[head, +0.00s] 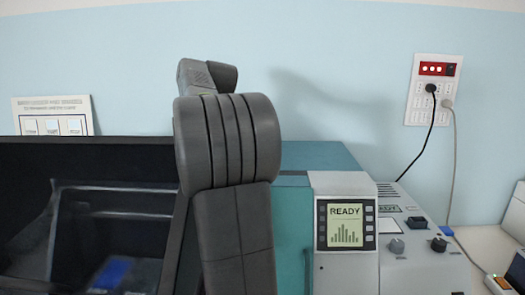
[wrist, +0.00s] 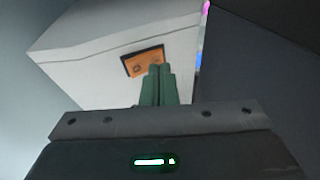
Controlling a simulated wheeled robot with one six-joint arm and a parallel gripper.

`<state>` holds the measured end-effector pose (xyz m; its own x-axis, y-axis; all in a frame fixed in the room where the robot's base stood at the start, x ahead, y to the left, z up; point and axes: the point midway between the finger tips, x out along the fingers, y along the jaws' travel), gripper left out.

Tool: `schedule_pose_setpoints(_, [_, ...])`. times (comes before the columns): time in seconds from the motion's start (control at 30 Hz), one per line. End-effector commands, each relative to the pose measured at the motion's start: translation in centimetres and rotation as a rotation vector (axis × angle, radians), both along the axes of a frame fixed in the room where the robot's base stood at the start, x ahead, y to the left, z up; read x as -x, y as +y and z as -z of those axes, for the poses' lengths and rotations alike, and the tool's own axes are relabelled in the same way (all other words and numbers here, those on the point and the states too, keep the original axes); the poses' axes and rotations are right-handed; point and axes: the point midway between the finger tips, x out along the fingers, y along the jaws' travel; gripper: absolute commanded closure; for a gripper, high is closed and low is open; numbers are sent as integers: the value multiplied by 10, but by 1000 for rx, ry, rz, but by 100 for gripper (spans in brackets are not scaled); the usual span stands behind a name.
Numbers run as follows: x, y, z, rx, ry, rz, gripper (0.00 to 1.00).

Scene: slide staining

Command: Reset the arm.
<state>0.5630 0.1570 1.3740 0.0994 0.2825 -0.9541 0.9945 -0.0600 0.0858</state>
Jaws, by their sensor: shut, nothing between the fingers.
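My gripper (wrist: 159,72) shows in the wrist view with its two green fingers together and nothing between them. Beyond the fingertips is a white box-like surface with an orange label (wrist: 142,61) bearing dark marks. Whether the fingers touch it I cannot tell. In the head view my own grey arm links stand upright in the middle and hide part of the scene; my gripper does not show there.
A machine with a READY screen (head: 345,225) stands right of my arm, with knobs on its sloped panel. A dark open-fronted unit (head: 85,155) is on the left. A wall socket (head: 432,90) with hanging cables is at right. A sign (head: 52,115) stands behind.

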Motion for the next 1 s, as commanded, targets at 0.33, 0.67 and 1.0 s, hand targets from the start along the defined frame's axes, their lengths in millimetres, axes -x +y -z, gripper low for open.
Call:
schedule_pose_setpoints(0.33, [-1,-15,-51,-1,-5,1,100])
schedule_pose_setpoints(0.67, [4,-27,-90,-1,-2,1,100])
schedule_pose_setpoints(1.0, [5,-29,-96,0,0,0,100])
